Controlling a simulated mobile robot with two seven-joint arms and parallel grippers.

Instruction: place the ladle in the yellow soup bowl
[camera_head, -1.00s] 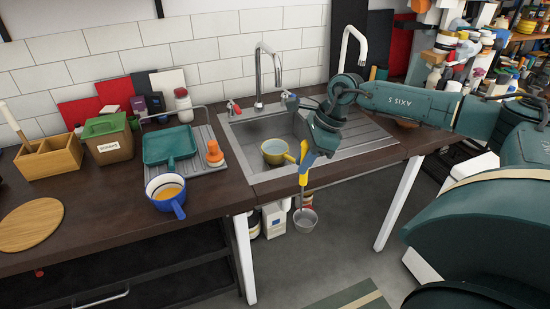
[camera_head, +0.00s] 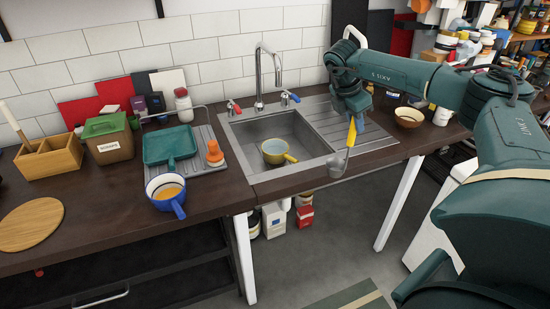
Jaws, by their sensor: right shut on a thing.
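The yellow soup bowl (camera_head: 277,152), with a short handle, sits in the sink basin. My right gripper (camera_head: 357,113) is right of the basin, shut on the ladle (camera_head: 351,133) by its yellow handle. The ladle hangs tilted, its grey scoop (camera_head: 337,167) down and left, over the counter's front edge in the picture. The ladle is to the right of the bowl and apart from it. The fingertips are partly hidden by the gripper's body. My left gripper is not in view.
The sink (camera_head: 268,132) has a tall faucet (camera_head: 262,80) at its back and a ribbed drainboard on the right. A brown bowl (camera_head: 408,117) stands right of it. A blue pan (camera_head: 166,189) and a green pan (camera_head: 169,146) are on the left.

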